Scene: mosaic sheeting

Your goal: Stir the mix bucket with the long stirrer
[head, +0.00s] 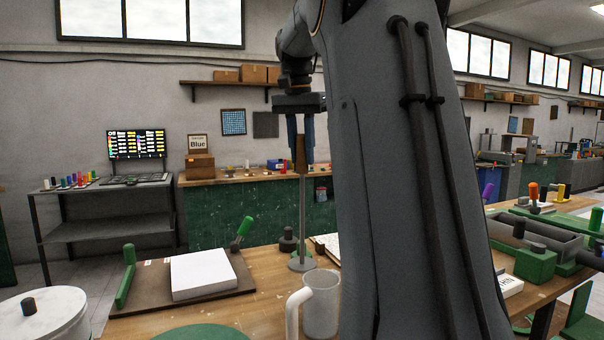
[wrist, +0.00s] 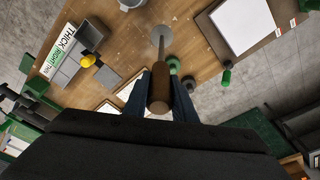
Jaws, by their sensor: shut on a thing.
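My gripper (head: 300,142) is shut on the brown handle of the long stirrer (head: 302,215). The stirrer hangs upright, with a thin grey shaft and a flat round grey disc at its lower end. Whether the disc touches the wooden table is unclear. In the wrist view the handle (wrist: 160,90) sits between the blue fingers (wrist: 159,98), and the disc shows beyond it. A pale grey vessel with a handle (head: 321,303) stands just in front of the disc, partly behind my arm. I cannot tell whether it is the mix bucket; its inside is hidden.
A white lidded tub (head: 45,318) is at the lower left. A brown board (head: 138,290) with a white block (head: 203,274) and green-handled clamps lies left of the stirrer. A dark knobbed weight (head: 288,240) stands behind the disc. Grey trays (head: 540,232) are at the right.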

